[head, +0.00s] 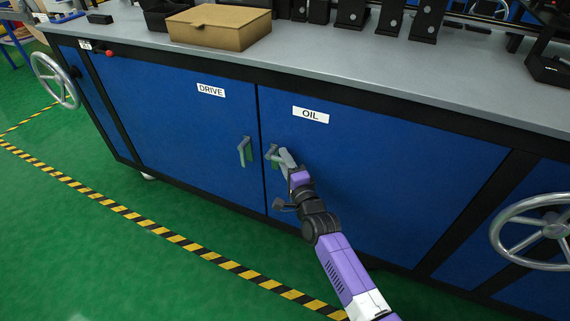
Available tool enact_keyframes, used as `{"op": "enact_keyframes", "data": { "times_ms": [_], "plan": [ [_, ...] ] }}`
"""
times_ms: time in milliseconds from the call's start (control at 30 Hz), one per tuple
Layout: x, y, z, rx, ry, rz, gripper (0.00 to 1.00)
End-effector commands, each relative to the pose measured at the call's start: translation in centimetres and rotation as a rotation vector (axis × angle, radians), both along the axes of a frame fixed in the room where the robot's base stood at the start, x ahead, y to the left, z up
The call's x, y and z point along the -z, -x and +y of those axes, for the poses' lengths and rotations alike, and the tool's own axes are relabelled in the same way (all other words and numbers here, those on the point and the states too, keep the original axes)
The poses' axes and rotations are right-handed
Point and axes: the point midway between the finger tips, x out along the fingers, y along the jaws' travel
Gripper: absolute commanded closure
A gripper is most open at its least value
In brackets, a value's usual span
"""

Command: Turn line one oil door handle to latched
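The oil door (390,165) is a blue cabinet panel with a white OIL label (311,115). It looks flush with the cabinet front. Its grey handle (271,152) is near the door's left edge, with a green patch just below it. My gripper (282,157) is at this handle, reaching in from the lower right, and covers part of it. The fingers are too small and overlapped to tell whether they are open, shut or touching the handle. The handle's exact angle is partly hidden.
The drive door (170,115) on the left has a similar handle (244,150) close to my gripper. Handwheels (55,80) stick out at the left end and at the right (555,230). A cardboard box (218,27) sits on the grey worktop. Green floor with striped tape lies in front.

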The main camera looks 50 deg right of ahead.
Motion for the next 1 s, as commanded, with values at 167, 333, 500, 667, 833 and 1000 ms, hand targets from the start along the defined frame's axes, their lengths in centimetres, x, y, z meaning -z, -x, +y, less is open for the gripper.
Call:
{"op": "enact_keyframes", "data": {
  "times_ms": [167,333,500,667,833,1000],
  "plan": [
    [-0.01,-0.01,-0.02,0.0,0.0,0.001,0.64],
    [0.0,0.0,-0.01,0.0,0.0,0.001,0.89],
    [0.01,0.01,0.0,0.0,0.0,0.001,1.0],
    [0.02,0.02,0.0,0.0,0.0,0.001,1.0],
    [0.03,0.04,-0.01,0.0,0.0,0.001,1.0],
    [0.04,0.04,-0.01,0.0,0.0,0.001,1.0]
  ]
}}
